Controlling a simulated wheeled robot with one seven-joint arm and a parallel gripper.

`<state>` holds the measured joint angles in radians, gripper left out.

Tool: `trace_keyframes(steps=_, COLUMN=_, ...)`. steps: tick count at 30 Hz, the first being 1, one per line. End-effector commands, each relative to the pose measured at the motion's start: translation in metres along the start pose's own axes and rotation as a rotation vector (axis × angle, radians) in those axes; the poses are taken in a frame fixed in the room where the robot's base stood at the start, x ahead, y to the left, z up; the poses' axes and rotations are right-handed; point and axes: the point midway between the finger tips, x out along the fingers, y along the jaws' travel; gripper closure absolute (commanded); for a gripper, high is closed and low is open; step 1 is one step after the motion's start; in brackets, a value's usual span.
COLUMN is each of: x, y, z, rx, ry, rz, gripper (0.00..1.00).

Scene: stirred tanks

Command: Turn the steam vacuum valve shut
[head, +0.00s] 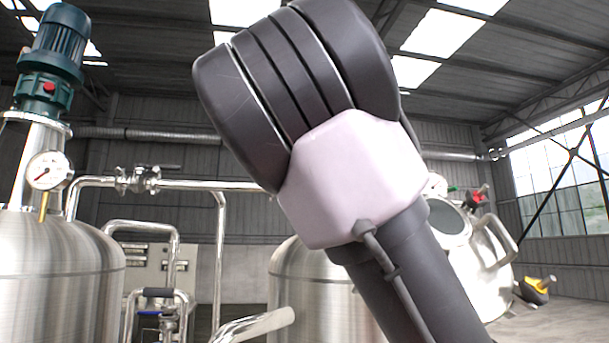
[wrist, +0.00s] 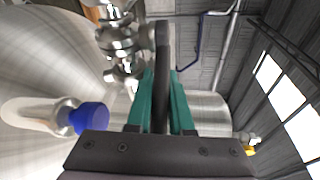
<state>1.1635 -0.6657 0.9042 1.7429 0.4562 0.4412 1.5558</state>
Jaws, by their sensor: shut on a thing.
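In the wrist view, the two teal fingers of my gripper (wrist: 160,88) are shut on a long black lever handle (wrist: 162,50), one finger on each side. The handle stands beside a shiny metal valve body with clamped fittings (wrist: 120,40), at upper left. I see no label that names it as the steam vacuum valve. How far the valve is turned cannot be told. In the head view my own arm fills the middle, and my gripper and the held handle are not visible.
A steel tank (head: 60,270) with a green motor (head: 58,40) and gauge (head: 48,171) stands at left. Another tank (head: 310,290) stands behind my arm. A red-handled fitting (head: 480,195) is at right. In the wrist view a blue-capped fitting (wrist: 90,118) sticks out close to my gripper.

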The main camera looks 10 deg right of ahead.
Motion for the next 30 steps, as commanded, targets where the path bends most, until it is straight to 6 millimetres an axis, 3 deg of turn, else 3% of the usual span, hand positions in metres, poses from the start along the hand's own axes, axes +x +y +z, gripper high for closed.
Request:
trace_keyframes(steps=18, x=-0.017, y=0.006, z=0.012, rx=0.058, ry=0.437, rz=-0.060, gripper=1.00)
trace_keyframes(steps=30, x=-0.022, y=0.008, z=0.017, rx=0.079, ry=0.551, rz=-0.073, gripper=1.00)
